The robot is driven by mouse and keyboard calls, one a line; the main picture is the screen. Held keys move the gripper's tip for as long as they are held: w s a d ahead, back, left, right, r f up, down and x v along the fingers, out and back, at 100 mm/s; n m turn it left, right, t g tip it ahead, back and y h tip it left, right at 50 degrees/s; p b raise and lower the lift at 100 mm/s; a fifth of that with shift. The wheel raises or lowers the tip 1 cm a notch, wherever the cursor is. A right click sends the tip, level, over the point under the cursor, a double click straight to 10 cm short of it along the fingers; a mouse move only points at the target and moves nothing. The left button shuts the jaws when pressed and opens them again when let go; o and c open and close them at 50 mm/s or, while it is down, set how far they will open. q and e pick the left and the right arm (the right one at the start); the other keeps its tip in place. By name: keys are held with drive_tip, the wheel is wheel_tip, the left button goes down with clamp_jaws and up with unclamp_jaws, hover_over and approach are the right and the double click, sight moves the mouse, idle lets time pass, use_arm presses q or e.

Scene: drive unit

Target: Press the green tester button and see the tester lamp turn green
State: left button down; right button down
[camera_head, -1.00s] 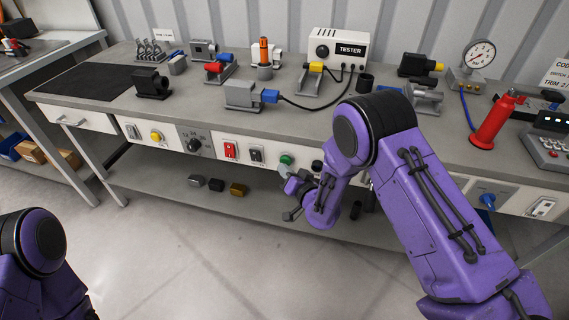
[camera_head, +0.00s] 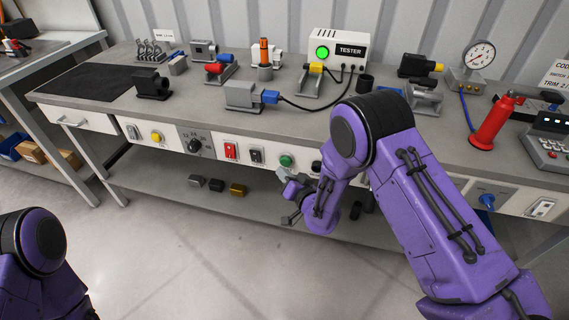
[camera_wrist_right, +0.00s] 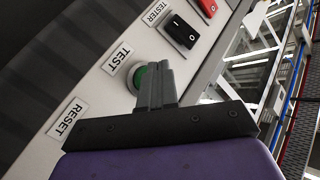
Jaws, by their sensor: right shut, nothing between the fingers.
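The green tester button (camera_head: 286,161) is on the front panel of the bench. In the right wrist view the green button (camera_wrist_right: 138,76) sits beside a label reading TEST, partly hidden by my fingers. The tester (camera_head: 350,50) is a white box at the back of the bench, and its round lamp (camera_head: 323,52) glows green. My right gripper (camera_head: 287,176) is shut and empty, with its fingertips at the green button; it also shows in the right wrist view (camera_wrist_right: 153,68). I cannot tell if the tips touch the button. My left gripper is out of view; only my left arm shows.
A black TESTER rocker switch (camera_wrist_right: 181,32) and a red switch (camera_head: 231,150) sit beside the button on the panel. A yellow button (camera_head: 156,137) and a dial (camera_head: 194,145) are farther left. A motor-like grey block (camera_head: 243,95) with a blue plug stands on the bench above.

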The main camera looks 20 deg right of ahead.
drive_tip(key=s+a, duration=0.2)
drive_tip(key=s, duration=0.1)
drive_tip(key=s+a+p, duration=0.1)
drive_tip(key=s, duration=0.1)
drive_tip(key=shift+a, duration=0.15)
idle(0.8)
drive_tip(key=s+d+f+g+h, duration=0.2)
drive_tip(key=s+d+f+g, duration=0.3)
drive_tip(key=s, duration=0.3)
drive_tip(key=s+d+f+g+h, duration=0.2)
drive_tip(key=s+d+f+h, duration=0.15)
drive_tip(key=s+f, duration=0.4)
drive_tip(key=s+d+f+g, duration=0.1)
drive_tip(key=s+d+g, duration=0.1)
drive_tip(key=s, duration=0.7)
drive_tip(key=s+d+f+m+g+h+p, duration=0.1)
drive_tip(key=s+d+f+g, duration=0.1)
drive_tip(key=s, duration=0.7)
drive_tip(key=shift+d+m+g, duration=0.3)
drive_tip(key=shift+d+g, duration=0.5)
drive_tip(key=shift+g, duration=0.1)
